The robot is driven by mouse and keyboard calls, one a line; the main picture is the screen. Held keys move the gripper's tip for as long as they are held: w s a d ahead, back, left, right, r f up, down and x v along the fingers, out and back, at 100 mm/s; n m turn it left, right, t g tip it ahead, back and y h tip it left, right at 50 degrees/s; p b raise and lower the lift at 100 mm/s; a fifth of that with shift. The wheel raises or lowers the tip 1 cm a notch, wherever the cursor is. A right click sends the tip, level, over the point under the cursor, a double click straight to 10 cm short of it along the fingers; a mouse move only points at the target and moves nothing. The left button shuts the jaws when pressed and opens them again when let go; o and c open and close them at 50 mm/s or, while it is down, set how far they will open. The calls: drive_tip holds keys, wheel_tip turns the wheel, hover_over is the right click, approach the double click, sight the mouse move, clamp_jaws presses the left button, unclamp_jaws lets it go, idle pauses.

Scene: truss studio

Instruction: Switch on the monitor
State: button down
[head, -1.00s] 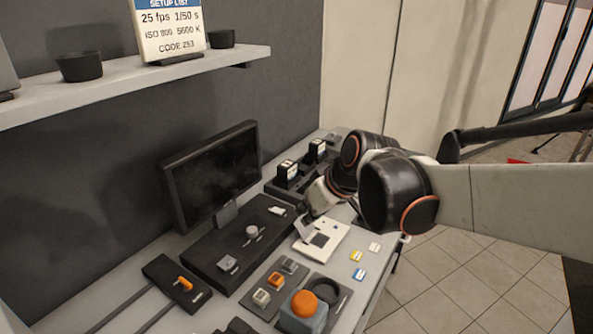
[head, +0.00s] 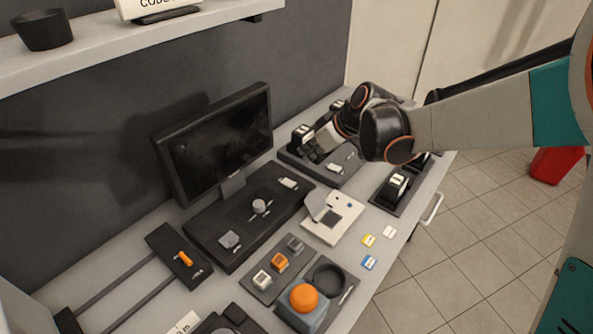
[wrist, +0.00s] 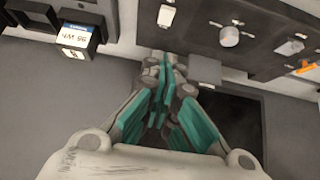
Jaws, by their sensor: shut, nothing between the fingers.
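The monitor (head: 215,145) stands at the back of the desk with a dark screen; its dark face also shows in the wrist view (wrist: 228,125). My gripper (head: 310,152) is right of the monitor, by the battery blocks. In the wrist view my gripper (wrist: 163,58) is shut and empty, its tips near the panel's edge by the white switch (wrist: 167,15). I cannot tell whether they touch the panel.
A battery block (wrist: 75,38) is left of my fingers. A white device with a raised flap (head: 332,216) lies right of the panel. An orange button (head: 304,298) and an orange-handled slider (head: 184,258) are nearer. A shelf (head: 130,45) overhangs the back.

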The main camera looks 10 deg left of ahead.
drive_tip(key=b, duration=0.3)
hover_over(288, 181)
drive_tip(key=s+d, duration=0.1)
drive_tip(key=d, duration=0.1)
wheel_tip(288, 181, down, 8)
drive_tip(key=shift+a+r, duration=0.15)
drive_tip(key=shift+r, duration=0.05)
wheel_tip(288, 181, down, 3)
drive_tip(key=shift+f+b, duration=0.15)
drive_tip(key=shift+b, duration=0.45)
drive_tip(key=shift+f, duration=0.5)
drive_tip(key=shift+s, duration=0.1)
drive_tip(key=shift+s+d+f+b, duration=0.15)
drive_tip(key=shift+d+f+b, duration=0.25)
drive_tip(key=shift+f+b, duration=0.15)
drive_tip(key=shift+a, duration=0.15)
